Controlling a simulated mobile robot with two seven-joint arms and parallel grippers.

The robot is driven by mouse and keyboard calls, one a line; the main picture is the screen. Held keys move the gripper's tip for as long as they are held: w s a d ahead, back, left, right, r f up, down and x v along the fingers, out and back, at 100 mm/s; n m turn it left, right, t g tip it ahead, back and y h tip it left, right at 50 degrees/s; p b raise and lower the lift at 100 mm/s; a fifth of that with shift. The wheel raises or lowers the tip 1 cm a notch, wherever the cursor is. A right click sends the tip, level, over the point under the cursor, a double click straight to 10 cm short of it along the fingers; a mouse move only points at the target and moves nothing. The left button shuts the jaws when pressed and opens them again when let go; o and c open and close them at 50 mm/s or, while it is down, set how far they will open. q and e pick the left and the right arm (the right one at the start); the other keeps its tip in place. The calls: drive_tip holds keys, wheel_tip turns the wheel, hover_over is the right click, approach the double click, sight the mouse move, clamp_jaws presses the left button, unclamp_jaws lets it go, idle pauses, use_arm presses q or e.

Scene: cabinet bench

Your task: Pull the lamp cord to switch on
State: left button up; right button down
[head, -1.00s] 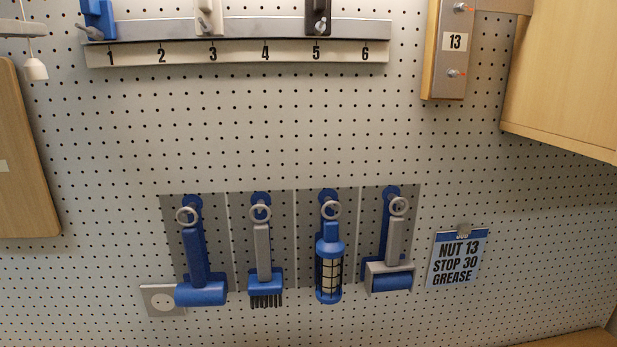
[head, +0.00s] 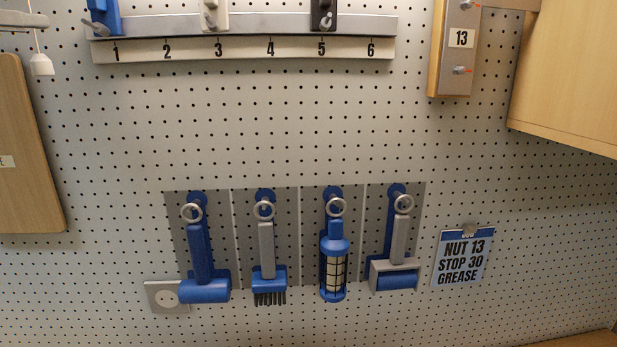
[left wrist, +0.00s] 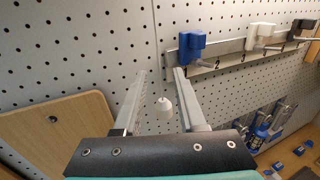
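The lamp cord (head: 35,38) hangs at the upper left of the head view, a thin white line ending in a small white bell-shaped pull (head: 41,65). In the left wrist view the white pull (left wrist: 165,106) shows in the gap between the two fingers of my left gripper (left wrist: 160,73). The fingers stand apart, so the gripper is open. I cannot tell how deep the pull lies between them, and no contact shows. My right gripper is not in view.
A wooden panel (head: 25,150) is at the left. A numbered rail (head: 240,50) with blue, white and dark holders runs along the top. Several blue and grey tools, including a brush (head: 266,270), hang below. A wooden cabinet (head: 565,75) is at upper right. Bare pegboard lies between.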

use_arm(q)
drive_tip(key=b+v, duration=0.2)
drive_tip(key=v, duration=0.4)
drive_tip(key=shift+s+b, duration=0.35)
drive_tip(key=shift+b, duration=0.05)
